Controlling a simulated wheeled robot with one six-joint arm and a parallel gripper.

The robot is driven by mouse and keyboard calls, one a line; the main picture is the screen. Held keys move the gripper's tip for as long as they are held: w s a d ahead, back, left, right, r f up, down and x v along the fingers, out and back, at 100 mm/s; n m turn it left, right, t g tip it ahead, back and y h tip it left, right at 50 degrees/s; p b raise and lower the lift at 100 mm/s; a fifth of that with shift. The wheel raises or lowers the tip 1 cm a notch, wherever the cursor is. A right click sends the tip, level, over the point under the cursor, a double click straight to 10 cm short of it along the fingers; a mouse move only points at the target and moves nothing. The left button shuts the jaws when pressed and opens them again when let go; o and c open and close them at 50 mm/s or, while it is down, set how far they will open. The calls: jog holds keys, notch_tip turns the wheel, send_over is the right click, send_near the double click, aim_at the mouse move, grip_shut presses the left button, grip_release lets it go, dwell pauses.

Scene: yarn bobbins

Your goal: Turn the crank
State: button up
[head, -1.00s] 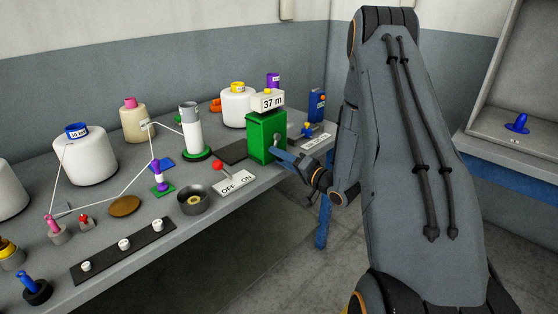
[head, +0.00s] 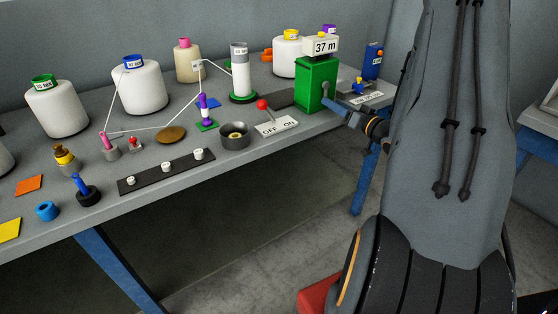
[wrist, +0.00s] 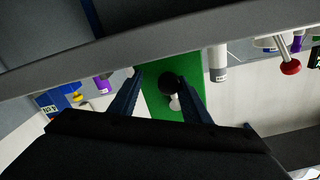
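The green box (head: 316,84) stands at the table's front edge, with a "37 m" sign (head: 320,46) on top. Its grey crank (head: 325,92) is on the side facing my arm. In the wrist view the green face (wrist: 155,65) fills the middle, with the crank's round black part (wrist: 169,84) and a light piece below it. My gripper (wrist: 159,75) is open, its two blue fingers apart in front of the green face. The black part lies between them in the picture, close to the right finger; contact cannot be told. In the head view my gripper (head: 336,107) is beside the crank, partly hidden.
An OFF/ON switch plate (head: 276,127) with a red-knobbed lever (head: 263,105) is left of the green box. A dark round cup (head: 234,136) is farther left. A blue box (head: 373,62) stands behind to the right. White yarn runs among bobbins at the left.

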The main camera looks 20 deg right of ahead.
jog(key=n+b, duration=0.1)
jog(key=d+n+b, duration=0.1)
jog(key=n+b, duration=0.1)
jog(key=d+n+b, duration=0.1)
jog(key=shift+w+r+n, duration=0.3)
jog(key=shift+r, duration=0.1)
jog(key=s+d, duration=0.1)
jog(key=s, duration=0.6)
jog(key=a+r+m+g+h+p, duration=0.2)
jog(key=a+g+h+p, duration=0.4)
jog(key=a, duration=0.9)
jog(key=s+a+r+g+y+p, duration=0.2)
jog(key=s+a+g+p, duration=0.3)
jog(key=s+a+g, duration=0.4)
jog(key=s+a, duration=0.7)
jog(key=a, duration=0.1)
jog(key=shift+r+y, duration=0.3)
